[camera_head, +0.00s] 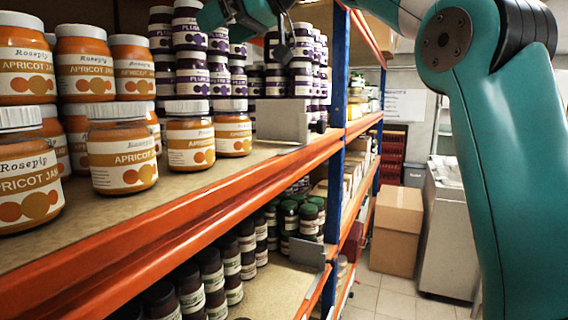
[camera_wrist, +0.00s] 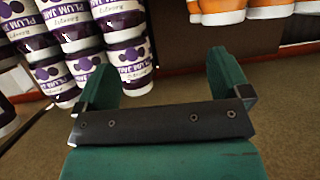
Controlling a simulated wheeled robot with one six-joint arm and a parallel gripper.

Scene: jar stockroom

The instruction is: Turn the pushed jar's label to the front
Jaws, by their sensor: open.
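Apricot jam jars with white lids stand on the upper shelf in the head view, several in a front row: a large one (camera_head: 25,175) at the left edge, then one whose label runs off toward its right side (camera_head: 122,152), then two smaller ones (camera_head: 190,138) (camera_head: 232,130). Purple plum jam jars (camera_head: 192,75) are stacked behind and to the right. I cannot tell which jar is the pushed one. My gripper (camera_wrist: 163,66) is open and empty in the wrist view, with plum jars (camera_wrist: 130,58) at its upper left and apricot jars (camera_wrist: 235,10) at its upper right.
The shelf has an orange front beam (camera_head: 160,232) and a blue upright (camera_head: 337,130). A grey metal bracket (camera_head: 284,120) stands near the shelf edge. A cardboard box (camera_head: 397,228) stands on the floor at the right.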

